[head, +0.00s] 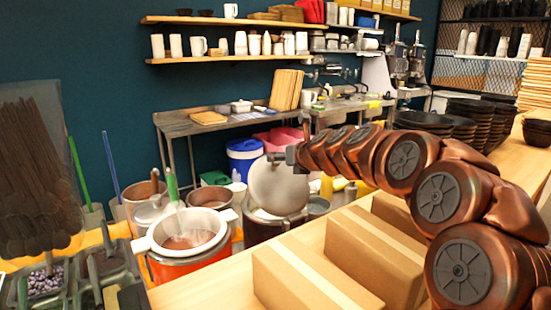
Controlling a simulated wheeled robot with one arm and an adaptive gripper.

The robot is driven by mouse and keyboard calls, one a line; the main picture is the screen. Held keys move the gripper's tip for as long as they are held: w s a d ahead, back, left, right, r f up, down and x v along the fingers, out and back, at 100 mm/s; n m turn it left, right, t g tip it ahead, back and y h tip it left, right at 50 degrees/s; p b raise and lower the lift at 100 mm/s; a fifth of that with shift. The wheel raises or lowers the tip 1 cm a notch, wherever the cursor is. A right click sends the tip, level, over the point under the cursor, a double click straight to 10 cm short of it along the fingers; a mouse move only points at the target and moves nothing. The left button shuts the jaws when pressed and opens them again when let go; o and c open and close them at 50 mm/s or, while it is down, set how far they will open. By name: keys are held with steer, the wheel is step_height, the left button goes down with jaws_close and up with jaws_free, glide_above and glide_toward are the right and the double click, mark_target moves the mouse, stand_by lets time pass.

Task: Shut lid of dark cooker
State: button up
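The dark cooker (259,230) stands on the floor side just behind the wooden counter, partly hidden by a cardboard box and the counter edge. Its round, pale lid (278,190) stands raised, nearly upright, with its flat face toward me. My arm comes in from the right. My gripper (284,158) is at the upper edge of the lid, on its far side or just above it. It is small in view and partly blocked by the lid and arm. I cannot tell whether its fingers are open or touch the lid.
An orange cooker (181,268) with a white strainer (186,234) stands left of the dark cooker. Cardboard boxes (315,272) fill the counter (214,290) in front. Black bowls (424,121) are stacked at right.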

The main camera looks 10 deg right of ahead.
steer(key=shift+x, duration=2.3)
steer(key=shift+f, duration=0.1)
jaws_close()
